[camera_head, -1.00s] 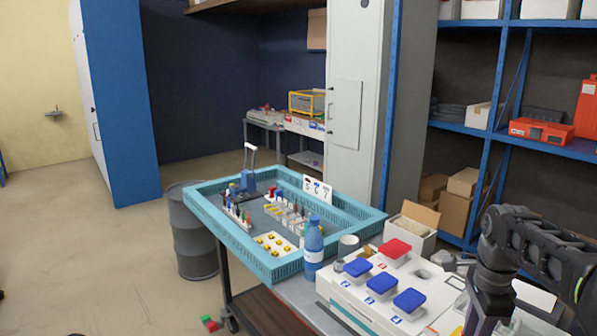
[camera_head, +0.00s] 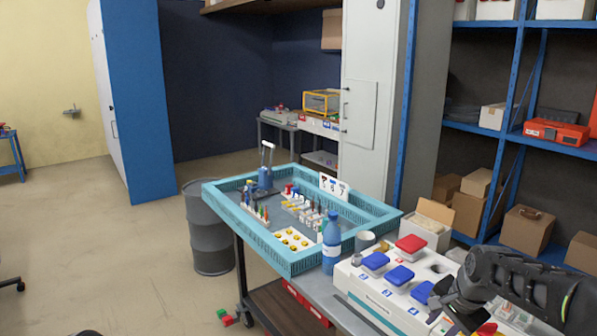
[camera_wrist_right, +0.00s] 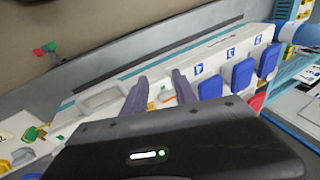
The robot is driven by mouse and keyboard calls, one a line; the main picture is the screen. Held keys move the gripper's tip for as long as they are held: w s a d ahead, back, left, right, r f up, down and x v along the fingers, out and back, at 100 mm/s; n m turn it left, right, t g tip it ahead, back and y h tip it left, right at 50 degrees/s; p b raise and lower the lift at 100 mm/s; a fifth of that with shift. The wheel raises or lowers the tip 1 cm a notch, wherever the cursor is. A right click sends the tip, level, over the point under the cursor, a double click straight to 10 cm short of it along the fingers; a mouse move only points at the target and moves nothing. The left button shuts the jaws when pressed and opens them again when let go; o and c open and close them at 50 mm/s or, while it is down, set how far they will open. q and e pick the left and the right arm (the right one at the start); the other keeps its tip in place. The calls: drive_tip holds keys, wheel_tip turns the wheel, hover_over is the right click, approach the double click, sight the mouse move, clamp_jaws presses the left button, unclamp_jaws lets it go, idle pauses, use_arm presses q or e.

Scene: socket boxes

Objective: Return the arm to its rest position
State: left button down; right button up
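My right arm (camera_head: 535,295) reaches in from the right edge in the head view, low over the right end of the table. In the right wrist view my right gripper (camera_wrist_right: 159,78) has its two purple-grey fingers apart, with nothing between them. Behind the fingers lies the long white box (camera_wrist_right: 205,60). In the head view this white box (camera_head: 375,297) carries a red lid (camera_head: 410,244) and several blue lids (camera_head: 375,262). The arm covers part of its right side. My left gripper is not in view.
A turquoise tray (camera_head: 290,262) with small parts stands on the table, left of a blue bottle (camera_head: 331,242). A grey drum (camera_head: 210,235) stands left of the table. Blue shelving (camera_head: 495,150) rises behind my right arm. The floor at left is mostly clear.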

drive_tip(key=s+a+f+n+y, duration=0.15)
drive_tip(key=a+f+n, duration=0.25)
drive_tip(key=a+f, duration=0.45)
drive_tip(key=s+a+f+n, duration=0.35)
drive_tip(key=a+f, duration=0.25)
drive_tip(key=f, duration=0.6)
drive_tip(key=s+a+f+n+g, duration=0.1)
drive_tip(key=s+a+f, duration=0.2)
drive_tip(key=s, duration=0.5)
drive_tip(key=s+a+f+n+g+y, duration=0.1)
drive_tip(key=s+a+f, duration=0.3)
drive_tip(key=s, duration=0.5)
drive_tip(key=s+a+f+n+g+y, duration=0.1)
drive_tip(key=s+a+f, duration=0.2)
drive_tip(key=s+f, duration=0.4)
drive_tip(key=shift+s+a+f+g, duration=0.25)
drive_tip(key=shift+s+a+g, duration=0.05)
drive_tip(key=shift+s, duration=0.5)
